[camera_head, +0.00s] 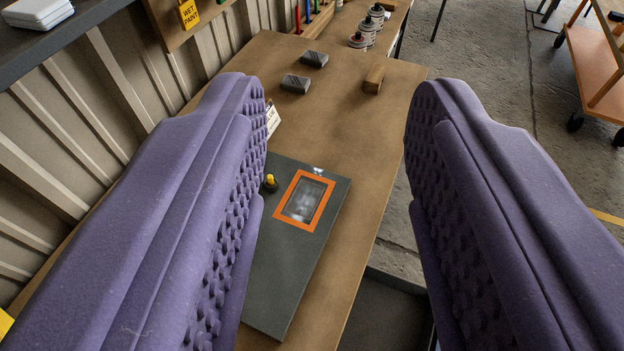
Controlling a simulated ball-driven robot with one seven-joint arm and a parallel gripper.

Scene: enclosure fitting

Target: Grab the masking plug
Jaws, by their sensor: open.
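A small yellow piece with a dark base (270,182), which looks like the masking plug, sits on a dark grey panel (290,275) beside an orange-framed window (305,200). It is close to the inner face of my left finger in the picture, and I cannot tell its exact shape. My gripper (338,100) is open, with its two purple studded fingers wide apart and nothing between them. The left finger hides the panel's left part. The panel lies on a brown workbench (350,140).
Two grey blocks (314,59) and a wooden block (374,79) lie at the bench's far end, near stacked cans (359,40). A white tag (272,118) lies by the left finger. A ribbed wall (60,120) bounds the left. Concrete floor and an orange cart (592,65) are right.

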